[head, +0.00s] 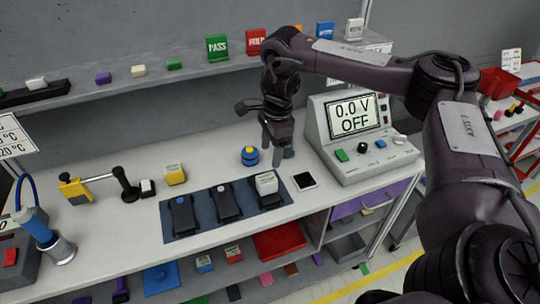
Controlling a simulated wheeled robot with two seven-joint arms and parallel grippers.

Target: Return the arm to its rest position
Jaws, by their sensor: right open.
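My right arm (465,140) comes in from the right and reaches over the bench (110,255). My right gripper (276,152) points down above the bench, just left of the grey meter (365,160) and behind the dark pad with black modules. It is open, and I see nothing between its fingers. My left gripper is out of view.
The meter reads 0.0 V OFF. Black modules lie on the blue pad (168,235); the right one carries a pale block (266,183). A yellow tool (75,190) and a soldering-like blue cylinder (50,238) stand left. The shelf behind holds PASS (217,47) and FAIL (256,42) signs.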

